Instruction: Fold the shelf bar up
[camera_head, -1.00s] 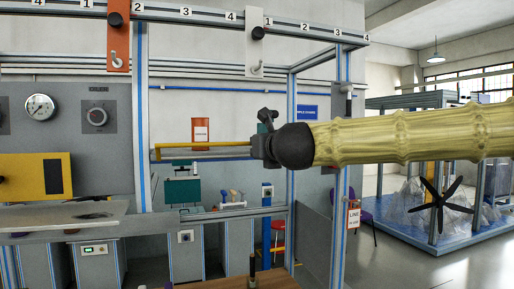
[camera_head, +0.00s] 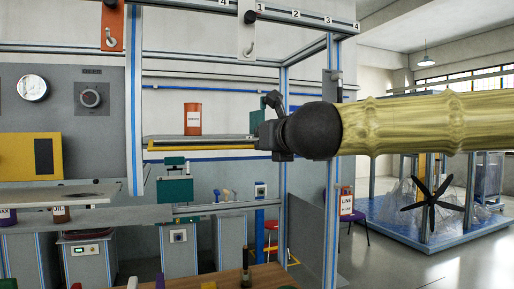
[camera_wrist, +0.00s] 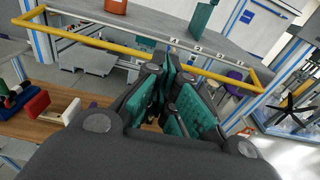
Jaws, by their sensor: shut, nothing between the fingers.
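The shelf bar (camera_head: 200,148) is a yellow rail along the near edge of a grey shelf (camera_head: 165,140). In the wrist view the bar (camera_wrist: 90,42) spans the picture, with bent ends at left and right. My gripper (camera_wrist: 165,68) is shut and empty, its teal-padded fingers overlapping the bar's middle in that view. I cannot tell whether they touch it. In the head view my gripper (camera_head: 268,135) is at the bar's right end, side-on; its fingertips are hard to make out.
A red canister (camera_head: 192,118) stands on the shelf. Blue-grey posts (camera_head: 134,100) frame the rig, and hooks hang from the numbered top rail (camera_head: 290,14). A wooden table (camera_head: 245,277) with small items lies below. Open floor is at right.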

